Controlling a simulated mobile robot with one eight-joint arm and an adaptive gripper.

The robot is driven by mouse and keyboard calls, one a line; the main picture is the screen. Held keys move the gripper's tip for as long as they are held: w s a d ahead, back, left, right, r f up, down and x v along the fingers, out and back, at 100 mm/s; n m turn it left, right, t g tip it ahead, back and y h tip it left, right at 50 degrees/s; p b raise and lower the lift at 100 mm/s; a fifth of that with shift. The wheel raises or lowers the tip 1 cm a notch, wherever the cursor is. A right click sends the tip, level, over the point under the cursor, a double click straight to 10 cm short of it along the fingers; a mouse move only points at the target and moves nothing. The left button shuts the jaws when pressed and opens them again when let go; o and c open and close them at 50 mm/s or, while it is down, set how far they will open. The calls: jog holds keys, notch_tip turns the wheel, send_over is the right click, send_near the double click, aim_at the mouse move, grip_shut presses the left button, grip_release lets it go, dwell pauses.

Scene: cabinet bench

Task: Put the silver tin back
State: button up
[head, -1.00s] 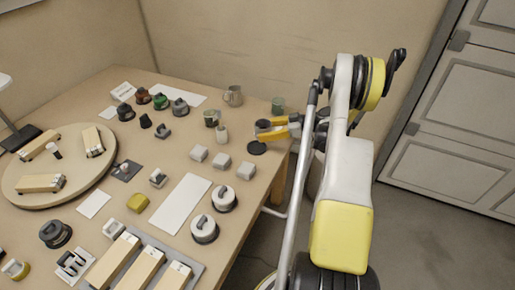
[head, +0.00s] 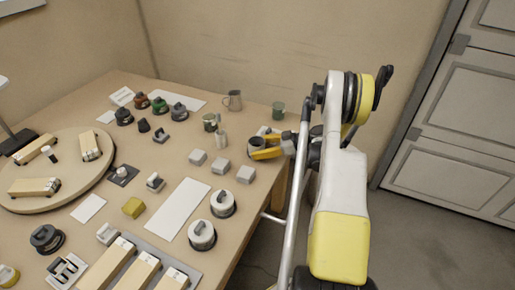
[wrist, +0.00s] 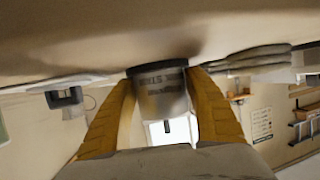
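The silver tin (wrist: 160,92) is between the two yellow fingers of my gripper (wrist: 164,105) in the wrist view. It has a dark band with lettering, and both fingers lie against its sides. In the head view, my gripper (head: 267,148) is low at the table's right edge, with the tin (head: 256,143) partly hidden between its fingers. The round black pad seen there before is now mostly covered. The tin is at or very near the surface; I cannot tell whether it touches.
Several grey blocks (head: 221,166) stand left of my gripper. Another tin (head: 210,122) and a pale cylinder (head: 220,139) are to the left. White lidded pots (head: 202,235) sit nearer the front.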

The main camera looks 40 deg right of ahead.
jog(key=shift+o, duration=1)
